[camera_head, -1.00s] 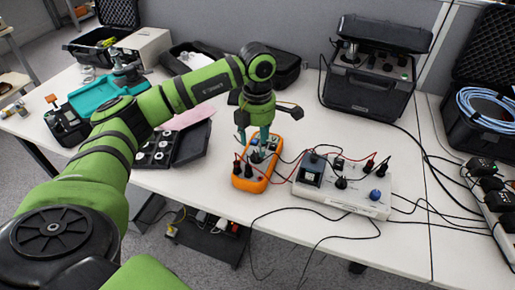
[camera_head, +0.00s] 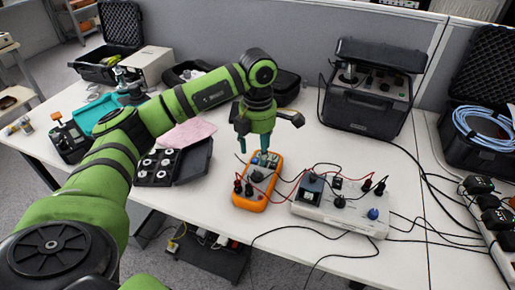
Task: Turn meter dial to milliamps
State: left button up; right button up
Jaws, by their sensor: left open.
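The meter (camera_head: 251,201) is a handheld unit with an orange rim, lying on the white table in the middle of the head view. Its dial (camera_head: 257,176) shows as a dark knob on its face; which setting it points to is too small to read. Dark plugs with leads stand in its near end. My left gripper (camera_head: 254,145) is open above the far end of the meter, fingers pointing down, with nothing between them. The fingers appear apart from the dial and partly hide the meter's top end. My right gripper is not in view.
A light grey box with knobs and plugs (camera_head: 340,212) stands just right of the meter, joined by red and black leads. A black case (camera_head: 366,108) stands behind. A dark tray (camera_head: 185,166) and pink cloth (camera_head: 190,133) lie to the left. Black cables hang over the front edge.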

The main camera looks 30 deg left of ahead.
aim_at(257, 173)
pick_arm(q)
notch_tip(257, 173, down, 9)
jog(key=shift+s+a+r+p, duration=0.1)
jog(key=shift+p, duration=0.6)
jog(key=c, duration=1.1)
